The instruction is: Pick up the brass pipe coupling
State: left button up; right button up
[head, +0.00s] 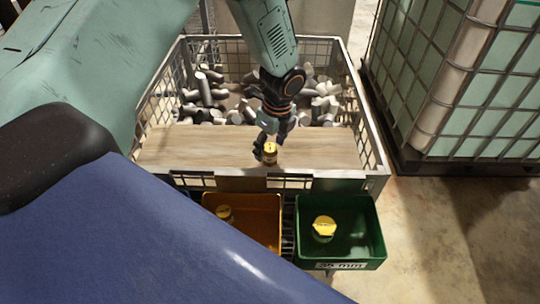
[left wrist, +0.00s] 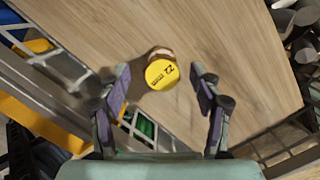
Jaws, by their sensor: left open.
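The brass pipe coupling (head: 270,153) stands on the wooden board (head: 200,146) near its front edge. In the left wrist view the coupling (left wrist: 161,72) shows a yellow top face with "22" and smaller print on it. My left gripper (head: 264,148) hangs down over the board at the coupling. In the left wrist view the left gripper (left wrist: 160,80) is open, with one finger on each side of the coupling and a visible gap on both sides. My right gripper is not in view.
The board lies across a wire-mesh crate (head: 376,150) holding many grey metal cylinders (head: 205,90). A caged tank (head: 480,90) stands at right.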

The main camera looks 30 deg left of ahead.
pick_arm(q)
jog(key=shift+a+f, duration=0.2)
jog(key=shift+f, duration=0.75)
jog(key=shift+w+d+f+b, duration=0.1)
jog(key=shift+f+b, duration=0.2)
jog(key=shift+f, duration=0.15)
jog(key=shift+r, duration=0.1)
jog(key=c, duration=0.3)
grip_shut()
